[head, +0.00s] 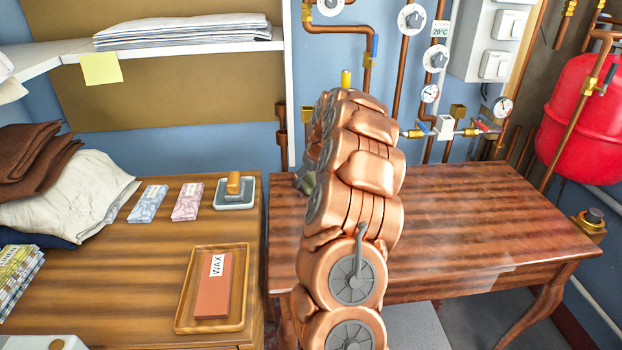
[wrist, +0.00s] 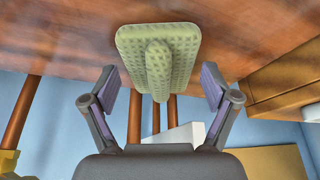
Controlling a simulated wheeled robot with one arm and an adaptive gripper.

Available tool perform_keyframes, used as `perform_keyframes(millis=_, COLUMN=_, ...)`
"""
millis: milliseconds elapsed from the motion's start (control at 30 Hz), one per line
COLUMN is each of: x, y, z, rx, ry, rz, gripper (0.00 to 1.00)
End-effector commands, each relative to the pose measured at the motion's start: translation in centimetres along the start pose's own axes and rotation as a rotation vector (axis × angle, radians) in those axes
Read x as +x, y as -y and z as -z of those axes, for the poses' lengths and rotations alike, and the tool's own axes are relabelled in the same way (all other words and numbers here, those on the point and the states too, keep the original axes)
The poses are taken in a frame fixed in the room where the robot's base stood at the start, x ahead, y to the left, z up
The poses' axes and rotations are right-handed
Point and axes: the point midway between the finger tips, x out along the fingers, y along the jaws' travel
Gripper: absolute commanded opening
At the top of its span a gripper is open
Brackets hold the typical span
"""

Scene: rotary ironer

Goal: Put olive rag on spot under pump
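The olive rag (wrist: 185,48) shows in the wrist view as a waffle-textured pad with a raised ridge along its middle. It lies on the dark wooden table (head: 470,215). My gripper (wrist: 160,88) is open, with one finger on each side of the ridge and clear gaps to it; nothing is held. In the head view my copper arm hides the gripper and most of the table's left end. A small grey-green patch shows at the arm's left edge; I cannot tell what it is. I cannot make out a pump or a distinct spot on the table.
Copper pipes with gauges and a valve assembly (head: 445,128) run along the wall behind the table. A red tank (head: 580,121) hangs at right. The left table holds a wax tray (head: 240,315), small packs and folded cloth (head: 80,195). The dark table's right half is bare.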

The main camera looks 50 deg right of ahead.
Motion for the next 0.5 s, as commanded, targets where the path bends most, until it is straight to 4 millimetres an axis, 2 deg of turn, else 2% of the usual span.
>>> perform_keyframes(millis=500, x=-0.41, y=0.0, z=0.16, rx=0.0, ry=-0.001, rz=0.0, gripper=0.97)
